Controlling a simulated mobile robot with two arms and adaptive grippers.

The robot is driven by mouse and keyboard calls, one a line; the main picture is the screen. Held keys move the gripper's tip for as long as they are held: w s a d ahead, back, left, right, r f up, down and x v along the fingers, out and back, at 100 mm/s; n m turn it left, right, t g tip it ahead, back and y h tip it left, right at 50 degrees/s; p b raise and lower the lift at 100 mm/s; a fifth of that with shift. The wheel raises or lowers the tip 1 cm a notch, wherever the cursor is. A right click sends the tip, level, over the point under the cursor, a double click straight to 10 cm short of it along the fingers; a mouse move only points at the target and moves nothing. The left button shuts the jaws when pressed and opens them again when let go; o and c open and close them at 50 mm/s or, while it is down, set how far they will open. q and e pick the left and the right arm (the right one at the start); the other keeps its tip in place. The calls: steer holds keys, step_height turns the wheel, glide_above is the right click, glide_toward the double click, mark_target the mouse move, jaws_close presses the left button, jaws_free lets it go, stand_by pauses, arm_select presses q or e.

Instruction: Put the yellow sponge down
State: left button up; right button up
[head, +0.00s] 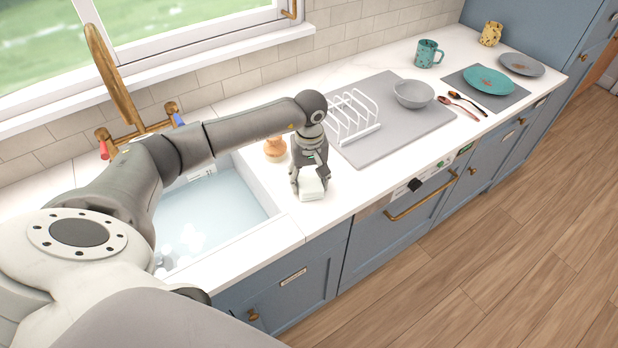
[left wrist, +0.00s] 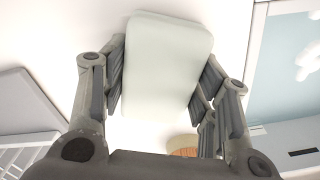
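A pale, whitish-green block with rounded corners (left wrist: 165,65) sits between the fingers of my left gripper (left wrist: 160,85). It is the only sponge-like thing in view, and it does not look yellow. In the head view the block (head: 312,185) is at the fingertips of the left gripper (head: 310,178), which points down over the white counter right of the sink. Both finger pads lie against the block's sides. Whether its underside touches the counter cannot be told. My right gripper is not in view.
The sink (head: 215,215) with water is on the left. An orange-brown pot (head: 275,148) stands close behind the gripper. A grey mat (head: 400,140) with a white rack (head: 352,118) and grey bowl (head: 413,94) lies to the right. Counter around the gripper's front is clear.

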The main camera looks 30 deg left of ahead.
mark_target(310, 178)
arm_select(q)
steer(key=o, duration=0.4)
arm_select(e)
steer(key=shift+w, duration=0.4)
arm_select(q)
steer(key=shift+r, duration=0.1)
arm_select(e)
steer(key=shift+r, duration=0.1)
arm_select(q)
step_height(310, 178, up, 12)
steer(key=b, duration=0.3)
steer(key=shift+b, duration=0.35)
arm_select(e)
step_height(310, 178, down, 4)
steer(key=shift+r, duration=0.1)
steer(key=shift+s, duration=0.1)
